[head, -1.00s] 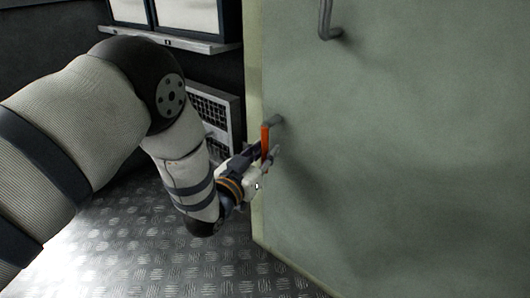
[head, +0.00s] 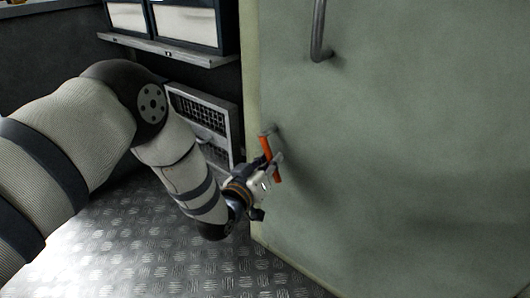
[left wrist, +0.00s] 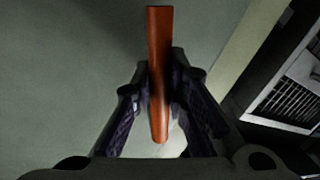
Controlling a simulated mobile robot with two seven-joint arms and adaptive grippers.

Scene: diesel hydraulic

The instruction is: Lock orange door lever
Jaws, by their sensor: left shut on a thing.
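The orange door lever (head: 266,146) is on the pale green door (head: 400,150), close to its left edge. In the head view it hangs down from its grey pivot, its lower end tilted a little to the right. My left gripper (head: 271,166) is shut on the lever's lower part. In the left wrist view the orange lever (left wrist: 159,70) runs down between the two dark fingers (left wrist: 160,85), which touch it from both sides. The fingers hide part of the lever in the head view. My right gripper is not in view.
A grey grab handle (head: 319,35) is on the door above the lever. Left of the door are a vented grey panel (head: 208,130) and a shelf edge (head: 175,50) below framed panes. The metal tread floor (head: 150,260) is clear.

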